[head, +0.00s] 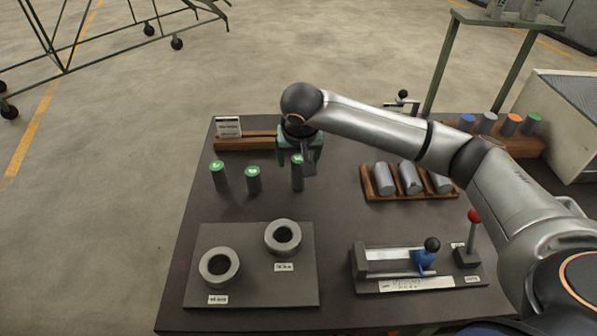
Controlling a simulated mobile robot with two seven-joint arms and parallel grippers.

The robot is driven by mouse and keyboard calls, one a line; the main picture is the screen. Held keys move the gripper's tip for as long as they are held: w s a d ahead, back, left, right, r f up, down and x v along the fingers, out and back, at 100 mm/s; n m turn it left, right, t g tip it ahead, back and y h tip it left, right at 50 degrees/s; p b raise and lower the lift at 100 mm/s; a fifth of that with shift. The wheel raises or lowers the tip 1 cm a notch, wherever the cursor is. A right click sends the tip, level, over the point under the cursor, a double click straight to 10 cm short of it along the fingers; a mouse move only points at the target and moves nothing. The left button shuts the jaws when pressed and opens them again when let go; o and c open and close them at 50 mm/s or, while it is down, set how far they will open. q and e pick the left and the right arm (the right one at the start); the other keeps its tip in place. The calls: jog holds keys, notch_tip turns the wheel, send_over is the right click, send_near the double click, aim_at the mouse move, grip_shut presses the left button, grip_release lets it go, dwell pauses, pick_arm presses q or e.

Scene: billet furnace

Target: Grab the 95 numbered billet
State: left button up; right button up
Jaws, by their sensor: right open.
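My left gripper is not in view.
A wooden rack (246,145) with a white sign lies behind the billets. A wooden tray (372,194) holds grey cylinders at right. In front are a plate (300,290) with two rings and a clamp fixture (395,260). Colour-topped cylinders (489,123) stand at back right.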

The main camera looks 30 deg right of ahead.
aim_at(298, 169)
jog(key=shift+x, duration=3.15)
jog(key=shift+s, duration=0.15)
jog(key=shift+c, duration=0.2)
grip_shut()
